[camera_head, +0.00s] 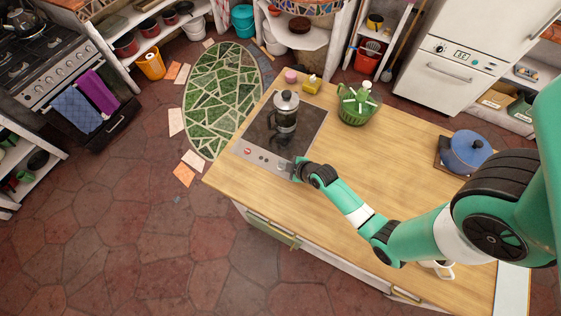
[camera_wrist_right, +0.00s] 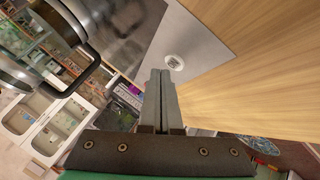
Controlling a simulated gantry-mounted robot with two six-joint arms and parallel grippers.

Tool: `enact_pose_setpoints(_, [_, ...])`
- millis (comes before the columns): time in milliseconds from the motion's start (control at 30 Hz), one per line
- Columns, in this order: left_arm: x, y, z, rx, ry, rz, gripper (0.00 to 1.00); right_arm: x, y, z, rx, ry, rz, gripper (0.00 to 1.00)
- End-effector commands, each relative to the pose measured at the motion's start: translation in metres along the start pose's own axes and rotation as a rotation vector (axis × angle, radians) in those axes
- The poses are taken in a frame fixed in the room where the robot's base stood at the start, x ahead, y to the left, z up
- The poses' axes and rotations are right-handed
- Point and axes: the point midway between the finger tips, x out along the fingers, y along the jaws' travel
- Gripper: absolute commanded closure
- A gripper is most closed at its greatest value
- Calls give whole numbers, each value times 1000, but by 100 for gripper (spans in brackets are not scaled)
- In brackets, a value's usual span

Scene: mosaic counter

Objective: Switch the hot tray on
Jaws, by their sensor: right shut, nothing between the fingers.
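The hot tray (camera_head: 310,118) lies on the wooden counter, a dark plate with a grey metal control strip (camera_head: 262,159) along its front edge. A glass and metal coffee press (camera_head: 285,112) stands upright on the plate; part of it shows at the left of the right wrist view (camera_wrist_right: 45,55). My right gripper (camera_head: 297,168) is at the right end of the strip. In the right wrist view its fingers (camera_wrist_right: 160,75) are shut and empty, with the tips close to a round light button or knob (camera_wrist_right: 174,62). I cannot tell whether they touch it. My left gripper is not in view.
A blue pot (camera_head: 467,152) is at the right. A white mug (camera_head: 441,270) is near the front edge. The counter's middle is clear.

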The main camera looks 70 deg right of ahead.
Motion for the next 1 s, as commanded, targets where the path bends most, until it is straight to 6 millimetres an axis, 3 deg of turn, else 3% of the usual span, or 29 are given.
enact_pose_setpoints(1000, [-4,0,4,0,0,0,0,6,-4,4,0,0,0,100])
